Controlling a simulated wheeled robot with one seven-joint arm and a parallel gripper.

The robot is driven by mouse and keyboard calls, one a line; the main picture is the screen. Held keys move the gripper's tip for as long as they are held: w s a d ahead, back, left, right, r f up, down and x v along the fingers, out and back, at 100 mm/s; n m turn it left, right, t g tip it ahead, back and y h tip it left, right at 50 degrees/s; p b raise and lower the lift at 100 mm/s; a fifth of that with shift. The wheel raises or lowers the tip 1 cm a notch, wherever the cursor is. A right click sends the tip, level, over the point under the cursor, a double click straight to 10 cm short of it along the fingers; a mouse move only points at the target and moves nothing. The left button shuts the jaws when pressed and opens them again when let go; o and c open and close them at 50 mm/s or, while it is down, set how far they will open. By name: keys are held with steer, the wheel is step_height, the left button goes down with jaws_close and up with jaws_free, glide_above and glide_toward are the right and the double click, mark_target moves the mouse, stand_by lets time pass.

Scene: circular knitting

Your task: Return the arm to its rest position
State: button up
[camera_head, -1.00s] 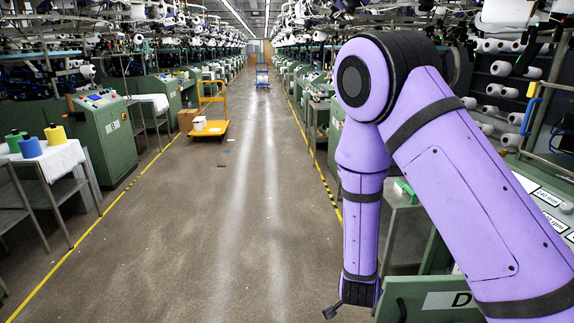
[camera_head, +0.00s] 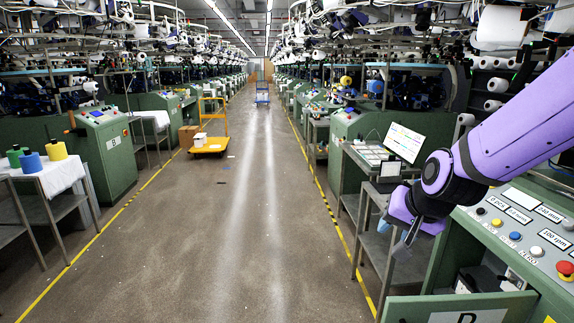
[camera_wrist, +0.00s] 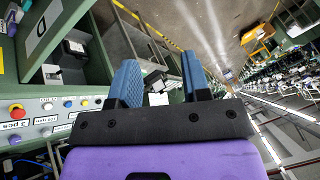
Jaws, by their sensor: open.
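My purple arm reaches in from the right edge in the head view, with its dark wrist joint bent beside the control panel (camera_head: 520,225). My gripper (camera_head: 403,245) hangs low, left of the panel, over the aisle side of the green cabinet. In the wrist view my gripper (camera_wrist: 160,85) shows two blue-grey fingers spread apart with nothing between them. The fingers are clear of the panel and the open drawer.
A green drawer front marked D (camera_head: 465,308) stands out below the panel. A metal side table (camera_head: 375,235) and a monitor (camera_head: 404,142) stand just beyond my gripper. The aisle floor (camera_head: 235,240) is clear. A yellow cart (camera_head: 210,143) stands farther off.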

steer(key=s+d+r+n, duration=0.1)
steer(key=s+d+r, duration=0.1)
steer(key=s+r, duration=0.2)
steer(key=s+d+r+n+h, duration=0.1)
steer(key=s+d+r+n, duration=0.1)
steer(key=s, duration=0.7)
steer(key=s+d+r+n+g+h, duration=0.1)
steer(key=s+d+r, duration=0.3)
steer(key=s+r, duration=0.2)
steer(key=shift+s+d+r, duration=0.15)
steer(key=shift+s+d, duration=0.1)
steer(key=shift+s, duration=0.1)
